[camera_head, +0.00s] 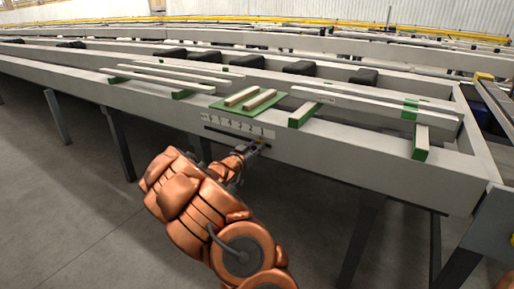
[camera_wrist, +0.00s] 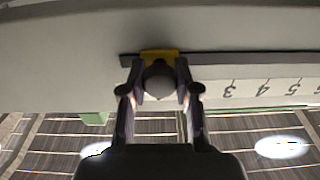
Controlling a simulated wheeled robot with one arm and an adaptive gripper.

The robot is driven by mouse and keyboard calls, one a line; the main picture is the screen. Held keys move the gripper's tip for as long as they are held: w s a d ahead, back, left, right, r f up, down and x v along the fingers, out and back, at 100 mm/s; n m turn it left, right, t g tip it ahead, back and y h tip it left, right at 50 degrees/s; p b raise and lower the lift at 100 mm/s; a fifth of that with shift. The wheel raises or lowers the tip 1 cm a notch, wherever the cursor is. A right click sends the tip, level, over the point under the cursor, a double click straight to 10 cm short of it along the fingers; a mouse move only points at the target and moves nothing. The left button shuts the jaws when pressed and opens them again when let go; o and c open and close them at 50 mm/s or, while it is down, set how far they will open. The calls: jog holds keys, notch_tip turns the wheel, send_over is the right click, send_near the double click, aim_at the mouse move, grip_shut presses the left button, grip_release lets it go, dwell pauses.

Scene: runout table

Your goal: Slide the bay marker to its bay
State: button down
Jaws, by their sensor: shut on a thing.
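The bay marker is a yellow plate (camera_wrist: 150,53) with a round dark knob (camera_wrist: 158,78), on a dark rail (camera_wrist: 260,59) along the table's side. In the wrist view it sits near the rail's left end; in the head view the yellow marker (camera_head: 262,141) shows small near the rail's right end. My gripper (camera_wrist: 158,92) is shut on the knob, one finger on each side. It also shows in the head view (camera_head: 254,148). A white number strip (camera_wrist: 278,88) runs along the rail, upside down in the wrist view, with 3, 4 and 5 readable. Lower numbers are hidden behind the gripper and knob.
The long grey runout table (camera_head: 340,158) stands on dark legs. On top lie pale boards (camera_head: 375,105), green-sided blocks (camera_head: 304,114) and a green mat (camera_head: 226,106) with two pale strips. Dark blocks (camera_head: 299,67) stand farther back. The floor in front (camera_head: 70,215) is clear.

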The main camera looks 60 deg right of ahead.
aim_at(251, 140)
jog(key=w+p, duration=0.4)
jog(key=shift+w+a+r+p, duration=0.15)
jog(key=shift+w+r+p, duration=0.1)
jog(key=shift+p, duration=0.15)
jog(key=shift+w+f, duration=0.1)
jog(key=shift+f, duration=0.15)
jog(key=c, duration=0.8)
grip_release()
jog(key=shift+s+a, duration=0.2)
jog(key=shift+a, duration=2.8)
jog(key=shift+s+a, duration=0.15)
jog(key=shift+a, duration=2.8)
